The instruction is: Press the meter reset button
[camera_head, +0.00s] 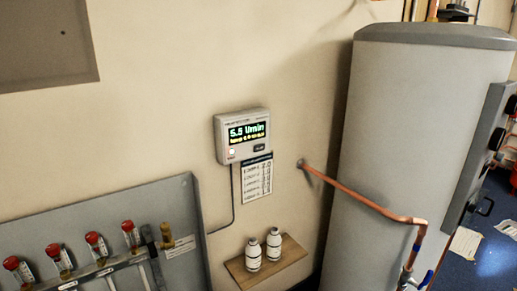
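The meter (220,140) is a light grey box on the beige wall, near the middle of the head view. Its lit display (247,132) shows green "5.5 l/min" with a smaller yellowish line below. Under the display are a pale round button (232,153) at the left and a dark oblong button (259,148) at the right. Their labels are too small to read, so I cannot tell which one is the reset. Nothing touches or covers the meter's front. Neither of my grippers is in view.
A printed chart (257,178) hangs below the meter. A wooden shelf (292,254) holds two white bottles (273,244). A grey tank (400,130) with a copper pipe (365,200) stands right. A grey manifold panel (100,212) with several red-capped fittings is lower left.

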